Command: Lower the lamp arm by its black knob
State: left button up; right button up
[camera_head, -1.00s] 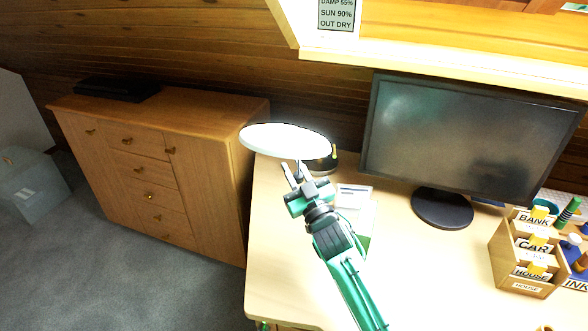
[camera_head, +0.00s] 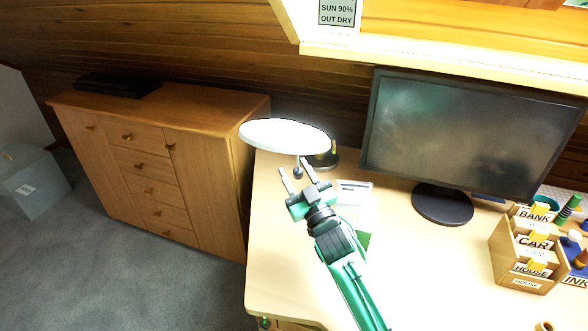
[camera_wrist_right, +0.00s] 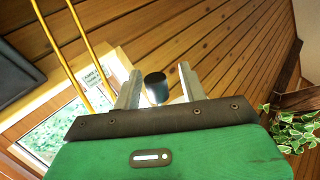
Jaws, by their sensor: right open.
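The lamp has a white, glowing disc-shaped head (camera_head: 285,137) over the back left of the desk, with its dark base (camera_head: 322,158) partly hidden behind. The black knob (camera_head: 298,172) hangs just below the lamp head. In the wrist view the knob (camera_wrist_right: 157,88) shows as a dark cylinder between the two fingers. My right gripper (camera_head: 293,168) is open, its fingers on either side of the knob, with gaps visible in the wrist view. Brass rods (camera_wrist_right: 76,52) of the lamp arm run at the upper left there. My left gripper is out of view.
A monitor (camera_head: 470,135) stands at the back right of the desk, with a wooden card box (camera_head: 520,262) at the right. A wooden cabinet (camera_head: 205,185) stands left of the desk (camera_head: 275,260). A paper or card (camera_head: 355,190) lies beside my gripper.

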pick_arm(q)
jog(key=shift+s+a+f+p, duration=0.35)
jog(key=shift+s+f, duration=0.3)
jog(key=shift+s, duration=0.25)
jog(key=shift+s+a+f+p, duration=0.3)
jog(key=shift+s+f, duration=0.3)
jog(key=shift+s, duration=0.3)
pick_arm(e)
jog(key=v, duration=1.1)
